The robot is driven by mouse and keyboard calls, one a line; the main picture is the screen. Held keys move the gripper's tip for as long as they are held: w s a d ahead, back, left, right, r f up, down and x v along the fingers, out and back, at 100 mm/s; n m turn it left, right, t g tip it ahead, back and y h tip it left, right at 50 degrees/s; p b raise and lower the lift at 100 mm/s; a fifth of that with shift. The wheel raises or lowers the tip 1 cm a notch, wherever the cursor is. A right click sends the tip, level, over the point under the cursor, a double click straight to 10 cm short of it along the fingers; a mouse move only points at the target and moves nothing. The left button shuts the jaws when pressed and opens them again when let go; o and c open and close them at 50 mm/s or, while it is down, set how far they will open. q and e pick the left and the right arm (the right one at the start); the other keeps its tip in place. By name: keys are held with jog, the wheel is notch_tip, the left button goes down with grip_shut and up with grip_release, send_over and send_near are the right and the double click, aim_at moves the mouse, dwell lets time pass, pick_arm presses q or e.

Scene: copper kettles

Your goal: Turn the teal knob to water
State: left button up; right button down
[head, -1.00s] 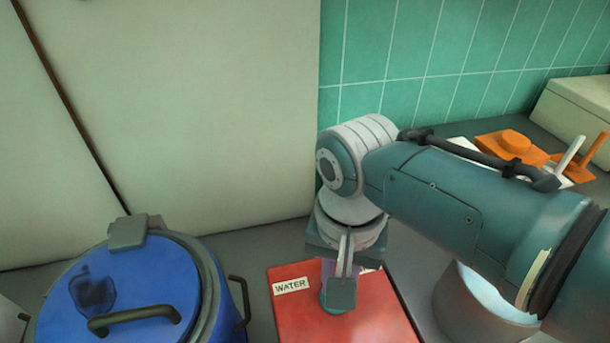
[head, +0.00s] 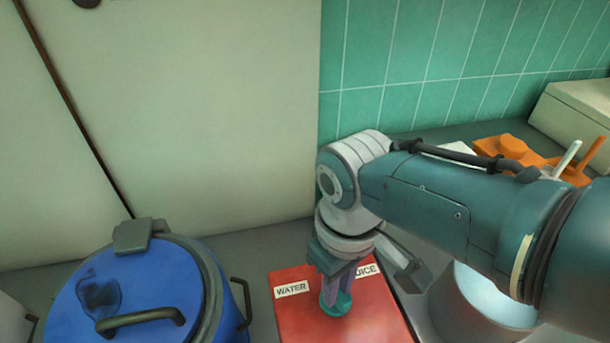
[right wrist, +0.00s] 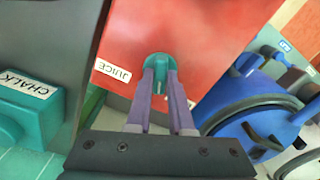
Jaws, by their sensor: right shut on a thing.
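The teal knob (head: 337,304) stands on a red panel (head: 295,320). A WATER label (head: 291,289) is to its left and a partly hidden JUICE label (head: 366,269) is to its upper right. My right gripper (head: 335,288) points down from above and is shut on the knob. In the right wrist view its purple fingers (right wrist: 160,84) meet at the knob (right wrist: 157,61), and the JUICE label (right wrist: 112,70) shows to the left. The fingers hide part of the knob, and I cannot tell exactly where it points. My left gripper is not in view.
A blue lidded pot (head: 135,285) with dark handles stands close left of the panel. Orange things (head: 515,150) lie at the back right. In the right wrist view, a teal thing (right wrist: 20,118) sits by a CHALK label (right wrist: 23,86).

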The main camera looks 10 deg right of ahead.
jog(key=shift+n, duration=2.2)
jog(key=c, duration=0.8)
grip_release()
notch_tip(320, 180, up, 10)
jog(key=p, duration=0.5)
jog(key=shift+p, duration=0.35)
jog(key=shift+s, duration=0.1)
